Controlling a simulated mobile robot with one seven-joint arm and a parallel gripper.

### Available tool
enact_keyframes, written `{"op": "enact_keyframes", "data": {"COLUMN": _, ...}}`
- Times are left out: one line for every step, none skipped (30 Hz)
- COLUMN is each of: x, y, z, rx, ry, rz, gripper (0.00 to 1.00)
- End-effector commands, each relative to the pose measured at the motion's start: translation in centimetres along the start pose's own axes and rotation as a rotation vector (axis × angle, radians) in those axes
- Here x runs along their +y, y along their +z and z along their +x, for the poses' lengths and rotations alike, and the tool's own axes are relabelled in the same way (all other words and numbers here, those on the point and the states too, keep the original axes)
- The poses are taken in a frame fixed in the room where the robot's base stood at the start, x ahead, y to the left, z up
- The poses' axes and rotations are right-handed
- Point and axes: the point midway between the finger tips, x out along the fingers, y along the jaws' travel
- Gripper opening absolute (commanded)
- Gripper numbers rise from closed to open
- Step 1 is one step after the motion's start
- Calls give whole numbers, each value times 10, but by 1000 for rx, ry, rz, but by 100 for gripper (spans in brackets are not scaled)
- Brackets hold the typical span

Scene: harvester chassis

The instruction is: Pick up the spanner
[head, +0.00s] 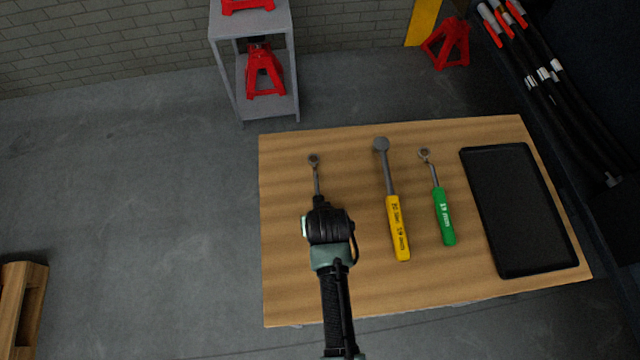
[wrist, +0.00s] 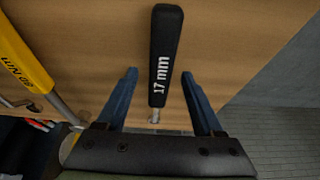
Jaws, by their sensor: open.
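A spanner with a black handle marked 17 mm (wrist: 165,45) lies on the wooden table; in the head view its metal head and shaft (head: 315,170) stick out beyond my gripper, which hides its handle. My gripper (wrist: 160,75) is open, with one blue finger on each side of the black handle and a gap on both sides. In the head view my gripper (head: 319,204) is over the left part of the table. A green-handled spanner marked 13 mm (head: 444,215) lies farther right. A yellow-handled wrench (head: 397,228) lies between the two; its handle also shows in the wrist view (wrist: 22,55).
A black tablet-like panel (head: 520,210) lies on the right of the wooden table (head: 285,285). A grey stand (head: 243,65) with red jack stands is behind the table. Dark machinery with hoses (head: 545,75) is at the right. Open floor lies to the left.

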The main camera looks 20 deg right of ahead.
Motion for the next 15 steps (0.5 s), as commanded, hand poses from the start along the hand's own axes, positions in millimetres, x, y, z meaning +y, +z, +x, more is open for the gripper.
{"op": "enact_keyframes", "data": {"x": 0, "y": 0, "z": 0, "rx": 0, "ry": 0, "rz": 0, "gripper": 69}}
{"op": "enact_keyframes", "data": {"x": 0, "y": 0, "z": 0, "rx": 0, "ry": 0, "rz": 0, "gripper": 69}}
{"op": "enact_keyframes", "data": {"x": 0, "y": 0, "z": 0, "rx": 0, "ry": 0, "rz": 0, "gripper": 69}}
{"op": "enact_keyframes", "data": {"x": 0, "y": 0, "z": 0, "rx": 0, "ry": 0, "rz": 0, "gripper": 69}}
{"op": "enact_keyframes", "data": {"x": 0, "y": 0, "z": 0, "rx": 0, "ry": 0, "rz": 0, "gripper": 69}}
{"op": "enact_keyframes", "data": {"x": 0, "y": 0, "z": 0, "rx": 0, "ry": 0, "rz": 0, "gripper": 69}}
{"op": "enact_keyframes", "data": {"x": 0, "y": 0, "z": 0, "rx": 0, "ry": 0, "rz": 0, "gripper": 69}}
{"op": "enact_keyframes", "data": {"x": 0, "y": 0, "z": 0, "rx": 0, "ry": 0, "rz": 0, "gripper": 69}}
{"op": "enact_keyframes", "data": {"x": 0, "y": 1, "z": 1, "rx": 0, "ry": 0, "rz": 0, "gripper": 69}}
{"op": "enact_keyframes", "data": {"x": 0, "y": 1, "z": 1, "rx": 0, "ry": 0, "rz": 0, "gripper": 69}}
{"op": "enact_keyframes", "data": {"x": 0, "y": 1, "z": 2, "rx": 0, "ry": 0, "rz": 0, "gripper": 69}}
{"op": "enact_keyframes", "data": {"x": 0, "y": 1, "z": 2, "rx": 0, "ry": 0, "rz": 0, "gripper": 69}}
{"op": "enact_keyframes", "data": {"x": 0, "y": 1, "z": 3, "rx": 0, "ry": 0, "rz": 0, "gripper": 69}}
{"op": "enact_keyframes", "data": {"x": 0, "y": 2, "z": 3, "rx": -1, "ry": 0, "rz": 0, "gripper": 69}}
{"op": "enact_keyframes", "data": {"x": 0, "y": 2, "z": 4, "rx": -1, "ry": 0, "rz": 0, "gripper": 69}}
